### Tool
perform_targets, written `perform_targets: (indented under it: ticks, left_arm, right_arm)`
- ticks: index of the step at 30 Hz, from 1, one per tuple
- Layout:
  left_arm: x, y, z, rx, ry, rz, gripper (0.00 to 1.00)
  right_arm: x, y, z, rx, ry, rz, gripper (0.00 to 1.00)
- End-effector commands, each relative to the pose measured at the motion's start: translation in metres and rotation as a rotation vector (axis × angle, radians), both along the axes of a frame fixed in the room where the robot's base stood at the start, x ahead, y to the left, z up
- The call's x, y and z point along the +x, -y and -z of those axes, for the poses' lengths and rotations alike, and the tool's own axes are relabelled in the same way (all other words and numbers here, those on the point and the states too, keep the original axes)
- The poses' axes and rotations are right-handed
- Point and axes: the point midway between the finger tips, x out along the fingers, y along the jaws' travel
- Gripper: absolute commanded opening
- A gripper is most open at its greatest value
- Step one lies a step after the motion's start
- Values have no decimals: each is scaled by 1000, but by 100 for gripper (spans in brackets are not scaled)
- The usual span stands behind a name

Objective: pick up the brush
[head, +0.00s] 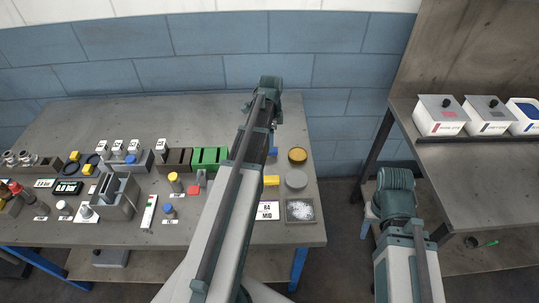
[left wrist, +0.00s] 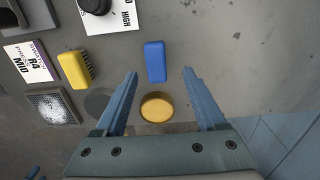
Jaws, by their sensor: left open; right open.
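The brush (left wrist: 75,70) has a yellow body with dark bristles along one side. It lies on the table left of my left gripper in the left wrist view, and its yellow body shows beside my left arm in the head view (head: 271,181). My left gripper (left wrist: 160,75) is open and empty. In the left wrist view a blue block (left wrist: 155,62) shows between its fingertips, and the brush is outside the fingers. The head view does not clearly show the left gripper. My right arm shows at the right of the head view, but its gripper does not.
A round amber dish (left wrist: 157,107), a grey disc (head: 296,179), a tray of white material (head: 300,211) and an "R4 MID" card (head: 267,210) are near the brush. Several bottles and blocks fill the table's left. A bench (head: 480,185) with white boxes stands right.

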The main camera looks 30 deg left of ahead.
Motion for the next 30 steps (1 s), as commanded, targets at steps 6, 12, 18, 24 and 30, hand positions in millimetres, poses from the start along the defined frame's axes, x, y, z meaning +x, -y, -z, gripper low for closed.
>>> perform_targets:
  ticks: [6, 12, 18, 24, 30]
  left_arm:
    - [-4, 0, 22, 0, 0, 0, 72]
    - [-7, 0, 48, 0, 0, 0, 72]
    - [-6, 0, 52, 0, 0, 0, 72]
    - [-6, 0, 50, 0, 0, 0, 64]
    - [-6, 0, 50, 0, 0, 0, 28]
  right_arm:
    - [0, 0, 22, 0, 0, 0, 50]
    - [0, 0, 47, 0, 0, 0, 50]
    - [0, 0, 52, 0, 0, 0, 50]
    - [0, 0, 50, 0, 0, 0, 50]
    - [0, 0, 50, 0, 0, 0, 50]
